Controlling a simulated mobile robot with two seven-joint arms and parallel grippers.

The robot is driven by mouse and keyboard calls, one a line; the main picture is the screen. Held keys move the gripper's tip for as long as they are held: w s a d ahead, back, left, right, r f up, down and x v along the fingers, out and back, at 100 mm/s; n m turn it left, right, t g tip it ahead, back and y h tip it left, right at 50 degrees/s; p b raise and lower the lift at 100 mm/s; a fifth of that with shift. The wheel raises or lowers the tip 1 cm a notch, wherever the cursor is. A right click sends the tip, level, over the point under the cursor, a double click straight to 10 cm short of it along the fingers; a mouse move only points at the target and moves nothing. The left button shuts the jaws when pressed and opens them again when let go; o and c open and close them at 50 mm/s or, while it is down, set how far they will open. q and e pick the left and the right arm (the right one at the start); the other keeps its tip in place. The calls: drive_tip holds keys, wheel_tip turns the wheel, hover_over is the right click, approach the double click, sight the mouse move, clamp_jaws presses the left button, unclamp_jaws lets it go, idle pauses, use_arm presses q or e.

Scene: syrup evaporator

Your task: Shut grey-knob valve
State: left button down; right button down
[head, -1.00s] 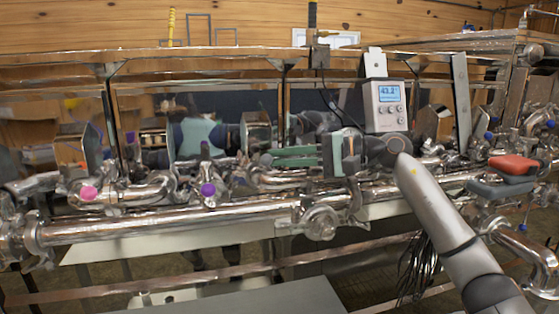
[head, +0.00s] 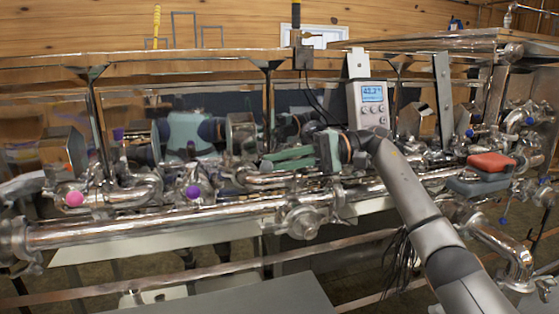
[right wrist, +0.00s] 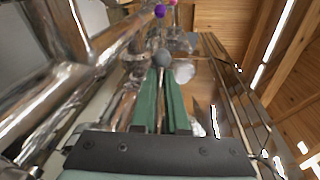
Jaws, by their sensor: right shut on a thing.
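The grey knob (right wrist: 162,57) shows in the right wrist view as a small grey ball at the end of a thin metal lever. The lever runs down between the two green fingers of my right gripper (right wrist: 160,82), and the knob sits just beyond their tips. My right gripper is shut on this lever. In the head view my right gripper (head: 268,160) reaches in from the right, its fingers pointing left above the front pipe. The valve body is largely hidden there by fingers and piping. My left gripper is in neither current view.
A purple knob (head: 193,192) and a pink knob (head: 74,199) sit on valves to the left. A display box (head: 370,104) stands close behind my right wrist. The long front pipe (head: 150,226) runs below the gripper.

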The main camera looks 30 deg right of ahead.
drive_tip(key=shift+a+r, duration=0.1)
drive_tip(key=c, duration=1)
unclamp_jaws()
drive_tip(key=shift+o, duration=1.1)
drive_tip(key=shift+r, duration=0.1)
